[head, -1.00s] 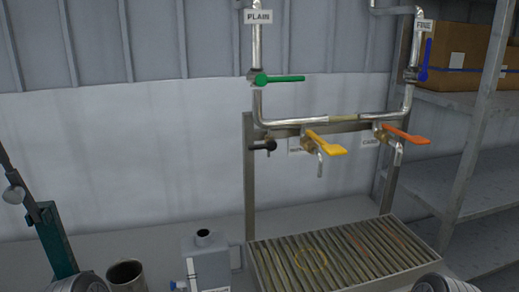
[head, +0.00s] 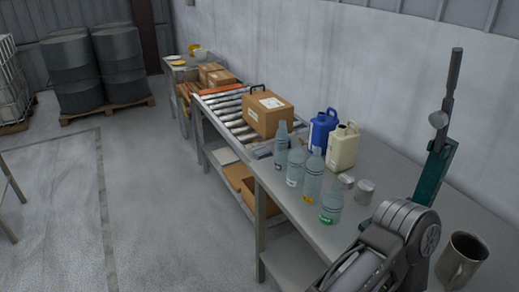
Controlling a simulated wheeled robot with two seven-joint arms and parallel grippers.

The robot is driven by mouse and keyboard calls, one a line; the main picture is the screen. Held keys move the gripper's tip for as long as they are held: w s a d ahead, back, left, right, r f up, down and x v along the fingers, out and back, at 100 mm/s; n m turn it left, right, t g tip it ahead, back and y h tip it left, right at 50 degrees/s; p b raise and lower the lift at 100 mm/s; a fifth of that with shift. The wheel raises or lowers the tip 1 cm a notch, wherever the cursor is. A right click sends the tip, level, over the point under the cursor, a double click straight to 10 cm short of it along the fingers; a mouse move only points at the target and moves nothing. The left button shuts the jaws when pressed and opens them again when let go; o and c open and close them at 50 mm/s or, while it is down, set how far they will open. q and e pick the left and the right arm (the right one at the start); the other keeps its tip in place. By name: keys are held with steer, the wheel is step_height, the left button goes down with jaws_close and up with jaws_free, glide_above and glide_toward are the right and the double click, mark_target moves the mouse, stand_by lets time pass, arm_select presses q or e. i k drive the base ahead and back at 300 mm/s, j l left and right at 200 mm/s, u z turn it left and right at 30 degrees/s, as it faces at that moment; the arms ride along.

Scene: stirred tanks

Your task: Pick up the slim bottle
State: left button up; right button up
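Several clear, bluish bottles stand upright near the front edge of the metal table. The farthest, a narrow bottle (head: 281,147), looks the slimmest. Next to it are a bottle with a white label (head: 295,167), a taller bottle with a yellow mark (head: 312,180) and a wider, shorter bottle with a green label (head: 331,205). They stand close together and partly overlap. Part of my own arm shows at the lower right, apart from the bottles. Neither gripper is in view.
Behind the bottles stand a blue jug (head: 321,131), a cream jug (head: 343,148) and small metal cans (head: 364,191). A carton (head: 268,114) sits on the rollers beyond. A green lever stand (head: 432,178) and a metal mug (head: 460,262) are at the right.

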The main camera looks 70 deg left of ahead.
mark_target(281, 141)
steer(key=u, duration=2.2)
steer(key=j+z, duration=0.15)
steer(key=z, duration=0.7)
steer(key=j+z, duration=0.35)
steer(key=j, duration=0.15)
steer(key=j+z, duration=0.35)
steer(key=j, duration=0.15)
steer(key=k+j+z, duration=0.15)
steer(key=j+z, duration=0.2)
steer(key=k+j, duration=0.15)
steer(key=j, duration=0.25)
steer(key=k+j, duration=0.1)
steer(key=j, duration=0.35)
steer(key=k+j+z, duration=0.1)
steer(key=j, duration=0.3)
